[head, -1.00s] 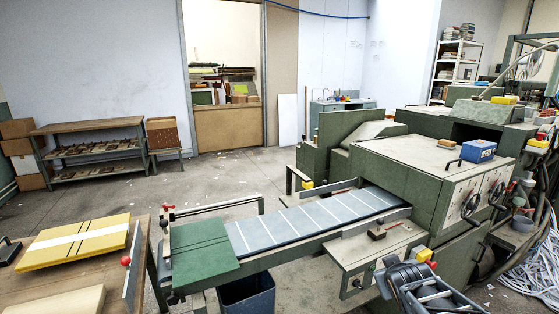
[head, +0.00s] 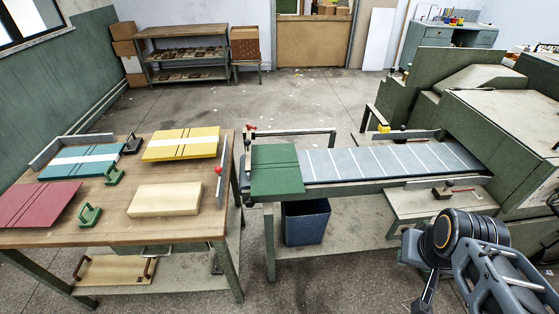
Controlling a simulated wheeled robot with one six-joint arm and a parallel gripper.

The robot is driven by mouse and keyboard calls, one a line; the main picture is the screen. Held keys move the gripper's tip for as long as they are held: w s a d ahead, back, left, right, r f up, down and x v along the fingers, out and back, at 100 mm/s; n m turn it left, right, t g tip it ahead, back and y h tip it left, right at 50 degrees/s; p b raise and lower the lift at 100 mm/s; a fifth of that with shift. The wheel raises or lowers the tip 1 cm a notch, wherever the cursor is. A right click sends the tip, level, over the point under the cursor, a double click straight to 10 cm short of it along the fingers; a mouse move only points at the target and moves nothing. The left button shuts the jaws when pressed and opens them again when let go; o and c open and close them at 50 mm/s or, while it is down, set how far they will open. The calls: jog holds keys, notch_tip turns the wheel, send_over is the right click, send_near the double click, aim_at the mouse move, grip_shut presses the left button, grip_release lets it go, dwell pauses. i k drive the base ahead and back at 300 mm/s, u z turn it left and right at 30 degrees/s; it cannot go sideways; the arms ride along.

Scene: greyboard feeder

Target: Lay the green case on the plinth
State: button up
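The green case (head: 277,168) is a flat dark-green board with dark lines across it. It lies flat on the left end of the grey belt (head: 385,161), its front edge hanging over the belt's front side. A pale cream block (head: 165,199) lies on the wooden table to its left; it looks like the plinth, with nothing on top. Part of my arm shows at the lower right, in front of the machine and well apart from the case. I cannot make out my gripper's fingers in the head view.
The wooden table (head: 120,225) also bears teal (head: 80,161), yellow (head: 181,144) and red (head: 39,205) cases, and green-handled tools (head: 89,215). A blue bin (head: 306,222) sits under the belt.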

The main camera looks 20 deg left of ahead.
aim_at(165, 197)
jog(key=z, duration=2.7)
jog(key=k, duration=1.7)
jog(key=u, duration=2.7)
